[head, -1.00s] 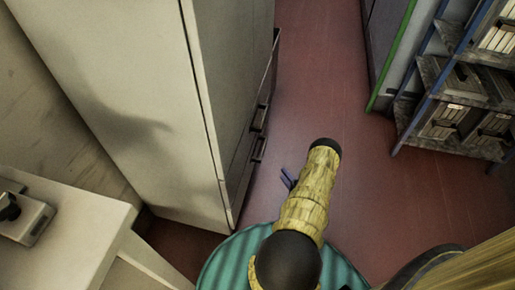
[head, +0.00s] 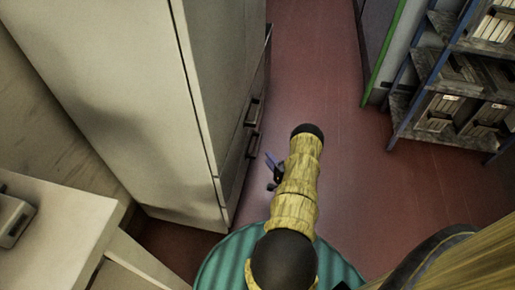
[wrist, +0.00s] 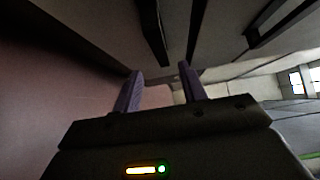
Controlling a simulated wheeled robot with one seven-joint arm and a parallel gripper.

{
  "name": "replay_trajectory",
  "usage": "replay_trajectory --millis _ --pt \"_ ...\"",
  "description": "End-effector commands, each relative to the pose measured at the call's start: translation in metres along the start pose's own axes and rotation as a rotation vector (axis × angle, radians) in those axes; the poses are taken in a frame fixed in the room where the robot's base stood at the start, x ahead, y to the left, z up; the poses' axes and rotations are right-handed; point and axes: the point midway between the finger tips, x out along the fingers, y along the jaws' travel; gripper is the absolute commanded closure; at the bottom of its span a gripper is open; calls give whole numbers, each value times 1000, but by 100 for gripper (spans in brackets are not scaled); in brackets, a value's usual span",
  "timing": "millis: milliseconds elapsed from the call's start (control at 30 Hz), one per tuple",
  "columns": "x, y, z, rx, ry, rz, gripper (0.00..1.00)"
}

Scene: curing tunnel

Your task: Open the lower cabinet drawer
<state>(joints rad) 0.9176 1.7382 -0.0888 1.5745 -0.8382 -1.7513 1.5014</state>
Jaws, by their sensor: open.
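The tall pale cabinet (head: 130,90) stands left of centre in the head view, its front facing right. That front carries two dark bar handles, an upper one (head: 254,112) and a lower one (head: 252,145). My gripper (head: 271,162) is just right of the lower handle, partly hidden by my yellow arm. In the wrist view my gripper (wrist: 160,78) shows two purple fingers, open with nothing between them. A dark handle bar (wrist: 152,32) lies beyond the fingertips, apparently the lower one. A second handle (wrist: 285,22) is at upper right. The drawer looks closed.
A pale counter (head: 60,225) is at the lower left. A shelf rack (head: 440,75) with blue posts and boxes stands at the right. The red floor (head: 325,75) between cabinet and rack is clear.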

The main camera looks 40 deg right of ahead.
Motion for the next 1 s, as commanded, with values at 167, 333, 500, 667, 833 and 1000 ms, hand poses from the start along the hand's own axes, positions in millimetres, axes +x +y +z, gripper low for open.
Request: replay_trajectory --millis 167,333,500,667,833,1000 --pt "32 3 -1 -1 2 -3 58" --pt "62 3 -1 -2 1 -2 58" --pt "87 2 -1 -1 1 -2 58" --pt "98 1 0 2 1 0 58" --pt "99 0 1 2 -1 0 58" --pt "98 0 1 2 -1 0 74"
